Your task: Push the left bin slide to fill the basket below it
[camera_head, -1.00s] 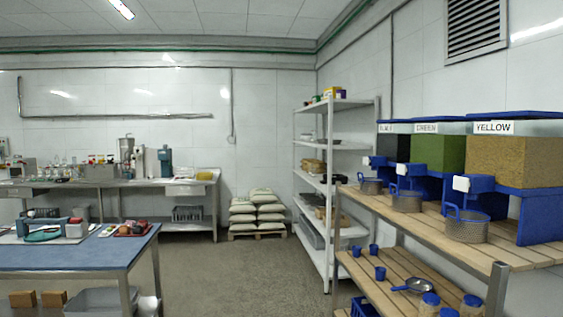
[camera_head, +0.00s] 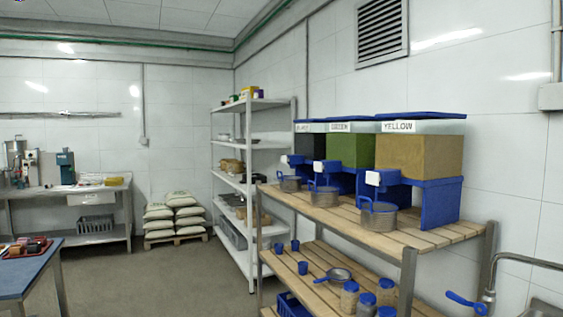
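Three bins stand in a row on the wooden rack's top shelf. The left bin (camera_head: 311,147) is dark and its label is too small to read surely. The middle green bin (camera_head: 350,148) and the right yellow bin (camera_head: 420,155) stand nearer. Each has a blue stand and a blue spout with a white slide piece; the left bin's slide (camera_head: 284,159) is small in view. A metal mesh basket (camera_head: 290,184) sits below the left bin, its contents hidden. Similar baskets sit below the green bin (camera_head: 324,197) and the yellow bin (camera_head: 379,219). Neither gripper shows.
The rack's lower shelf (camera_head: 318,293) holds blue cups, a pan and several jars. A white shelf unit (camera_head: 248,180) stands behind the rack. Sacks (camera_head: 173,215) lie on a pallet. A blue-topped table (camera_head: 30,270) is at left. Open floor (camera_head: 160,285) lies between table and rack.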

